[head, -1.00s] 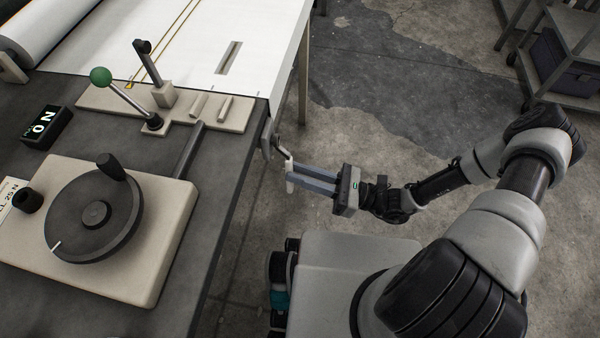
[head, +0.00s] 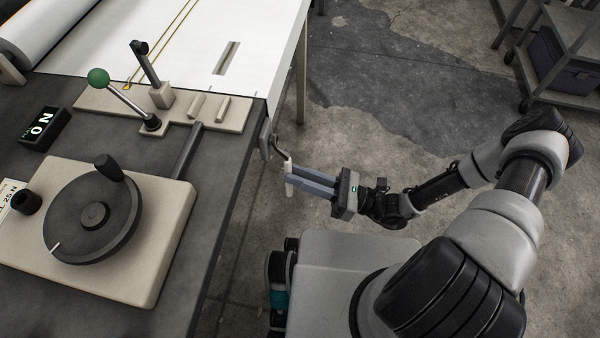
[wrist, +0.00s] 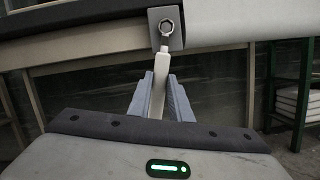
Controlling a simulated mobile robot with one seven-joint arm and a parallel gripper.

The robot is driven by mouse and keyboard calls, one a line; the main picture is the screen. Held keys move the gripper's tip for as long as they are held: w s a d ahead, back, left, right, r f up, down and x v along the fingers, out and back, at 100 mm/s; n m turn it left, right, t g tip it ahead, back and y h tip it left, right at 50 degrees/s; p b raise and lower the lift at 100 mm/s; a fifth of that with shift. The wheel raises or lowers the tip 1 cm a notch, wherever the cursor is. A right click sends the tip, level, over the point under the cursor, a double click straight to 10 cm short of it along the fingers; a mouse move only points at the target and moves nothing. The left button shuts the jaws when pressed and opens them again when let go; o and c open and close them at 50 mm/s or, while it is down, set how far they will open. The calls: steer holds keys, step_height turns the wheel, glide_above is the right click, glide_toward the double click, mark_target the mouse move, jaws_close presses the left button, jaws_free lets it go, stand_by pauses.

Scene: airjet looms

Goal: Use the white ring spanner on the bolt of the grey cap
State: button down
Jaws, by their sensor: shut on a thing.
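My gripper (head: 291,179) is shut on the white ring spanner (head: 289,187), beside the right edge of the dark machine table. In the wrist view the fingers (wrist: 161,98) grip the spanner's pale handle (wrist: 161,68), which points up and away from me. The spanner's ring end lies in front of the grey cap (wrist: 175,42), over the bolt (wrist: 166,27). The ring looks lined up around the bolt head, but I cannot tell how deep it sits. In the head view the grey cap (head: 265,138) shows edge-on at the table side, and the bolt is hard to make out.
The dark table (head: 222,215) carries a handwheel (head: 75,225), a green-knobbed lever (head: 98,77) and an "ON" display (head: 43,127). A grey shelf cart (head: 565,60) stands at the back right. The concrete floor (head: 390,110) right of the table is open.

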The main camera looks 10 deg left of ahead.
steer(key=shift+r+y+b, duration=0.1)
steer(key=shift+y+b, duration=0.2)
steer(key=shift+b, duration=0.15)
steer(key=shift+r+t+y+b, duration=0.15)
steer(key=shift+t+y+b, duration=0.15)
steer(key=shift+b, duration=0.25)
steer(key=shift+w+f+n+b, duration=0.3)
steer(key=shift+w+n, duration=0.1)
steer(key=shift+n, duration=0.1)
steer(key=shift+f+b, duration=0.1)
steer(key=shift+b, duration=0.3)
steer(key=shift+m+t+y, duration=0.3)
steer(key=shift+s+d, duration=0.1)
steer(key=shift+d, duration=0.15)
stand_by(0.5)
